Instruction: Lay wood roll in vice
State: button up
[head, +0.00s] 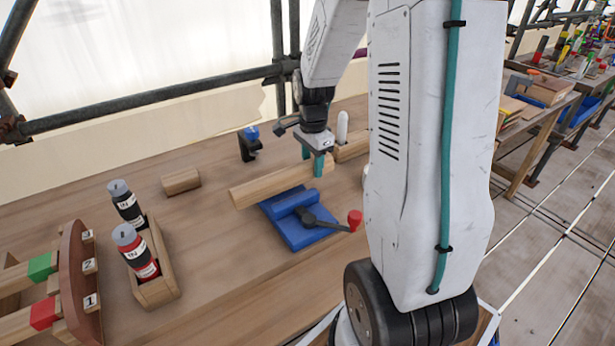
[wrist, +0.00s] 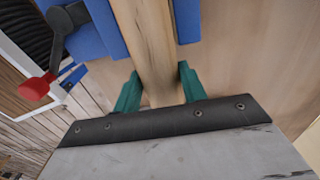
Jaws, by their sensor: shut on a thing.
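The wood roll (head: 270,184) is a long pale wooden bar. In the head view it lies level across the back of the blue vice (head: 312,235), and I cannot tell whether it touches the vice. My gripper (head: 319,164) points down with teal fingers near the roll's right end. In the wrist view, the fingers of my gripper (wrist: 157,90) stand on both sides of the wood roll (wrist: 150,45), shut on it. The blue vice (wrist: 103,28) shows at the top, on both sides of the roll. The vice has a dark handle with a red knob (head: 355,218).
A small wood block (head: 181,181) lies left on the bench. A wooden holder (head: 157,285) with two bottles stands front left, beside a rack (head: 78,270) with numbered tags. A blue-topped black clamp (head: 249,144) and a white bottle (head: 342,127) stand behind.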

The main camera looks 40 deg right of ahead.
aim_at(313, 176)
jog(key=shift+s+f, duration=0.1)
jog(key=shift+f, duration=1.95)
jog(key=o, duration=1.1)
jog(key=shift+f, duration=0.15)
